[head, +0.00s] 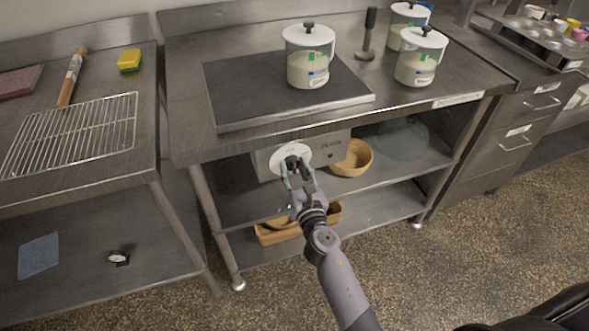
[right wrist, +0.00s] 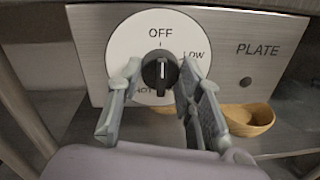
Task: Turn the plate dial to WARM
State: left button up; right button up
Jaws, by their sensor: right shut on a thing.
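The plate dial is a black knob (right wrist: 160,72) with a white pointer line on a round white face (right wrist: 125,42). In the right wrist view the pointer stands upward at OFF. LOW shows at the upper right and HOT at the lower left, partly covered; no WARM label can be read. The dial face also shows in the head view (head: 290,160), on the grey PLATE panel (head: 323,147) under the table's front edge. My right gripper (right wrist: 158,80) has its fingers on either side of the knob, shut on it. My left gripper is out of view.
The dark hot plate (head: 235,90) with a lidded jar (head: 308,68) lies on the steel table above. A wooden bowl (head: 352,160) sits right of the dial on the shelf below. A table leg (head: 210,215) stands left of my right arm.

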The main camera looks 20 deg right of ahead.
jog(key=m, duration=0.3)
jog(key=shift+r+m+p, duration=0.15)
jog(key=shift+m+p, duration=0.15)
jog(key=shift+p, duration=0.1)
jog(key=m, duration=0.3)
jog(key=shift+m+p, duration=0.3)
jog(key=shift+p, duration=0.05)
jog(key=m, duration=0.3)
jog(key=shift+d+g+y+p, duration=0.1)
jog(key=shift+g+y+p, duration=0.2)
jog(key=shift+p, duration=0.05)
jog(key=m+p, duration=0.1)
jog(key=m, duration=0.3)
jog(key=shift+r+m, duration=0.1)
jog(key=shift+m, duration=0.2)
jog(key=m+y+p, duration=0.1)
jog(key=m+p, duration=0.1)
jog(key=m, duration=0.4)
jog(key=shift+d, duration=0.1)
jog(key=m+p, duration=0.1)
jog(key=m, duration=0.4)
jog(key=shift+y, duration=0.3)
jog(key=shift+m, duration=0.3)
